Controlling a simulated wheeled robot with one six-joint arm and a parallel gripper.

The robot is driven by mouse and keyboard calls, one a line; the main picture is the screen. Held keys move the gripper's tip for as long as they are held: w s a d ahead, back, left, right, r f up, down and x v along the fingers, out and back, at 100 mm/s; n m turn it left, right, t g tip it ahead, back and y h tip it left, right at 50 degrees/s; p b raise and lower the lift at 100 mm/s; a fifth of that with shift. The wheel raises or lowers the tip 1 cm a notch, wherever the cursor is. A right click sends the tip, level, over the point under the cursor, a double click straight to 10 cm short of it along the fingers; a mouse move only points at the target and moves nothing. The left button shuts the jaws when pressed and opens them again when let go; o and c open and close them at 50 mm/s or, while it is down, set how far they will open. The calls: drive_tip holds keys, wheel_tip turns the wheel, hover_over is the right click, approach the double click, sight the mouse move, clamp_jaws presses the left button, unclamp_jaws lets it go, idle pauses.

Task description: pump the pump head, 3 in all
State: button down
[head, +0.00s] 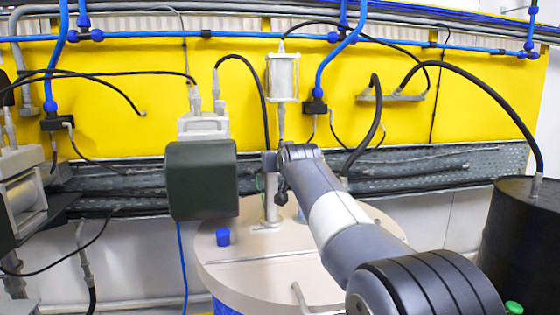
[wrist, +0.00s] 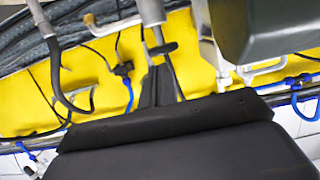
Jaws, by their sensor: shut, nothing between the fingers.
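My gripper (head: 282,192) is small and dark at the end of my arm in the head view. It hangs pointing down above the beige drum lid (head: 236,278), close to a pale upright post (head: 270,205). In the wrist view the gripper (wrist: 163,50) is shut and empty, its dark fingers together. A grey rod (wrist: 150,12) shows just beyond the fingertips; I cannot tell whether they touch it. A blue cap (head: 222,237) stands on the lid to the left. No part is clearly recognisable as the pump head; my arm hides some of the lid.
A dark green box (head: 202,180) hangs left of my gripper and shows close by in the wrist view (wrist: 270,30). A black drum (head: 520,235) stands at right. Hoses and blue pipes run along the yellow wall (head: 130,130) behind.

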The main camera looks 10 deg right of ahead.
wheel_tip(320, 180, up, 7)
drive_tip(key=w+p, duration=0.1)
drive_tip(key=p, duration=0.2)
drive_tip(key=shift+a+r, duration=0.15)
drive_tip(key=shift+a, duration=0.15)
drive_tip(key=shift+w, duration=0.15)
drive_tip(key=p+x, duration=0.1)
drive_tip(key=x, duration=0.2)
drive_tip(key=f+p+x, duration=0.1)
drive_tip(key=p+x, duration=0.1)
drive_tip(key=x, duration=0.2)
drive_tip(key=f+p+x, duration=0.1)
drive_tip(key=p+x, duration=0.1)
drive_tip(key=x, duration=0.1)
drive_tip(key=shift+f, duration=1.1)
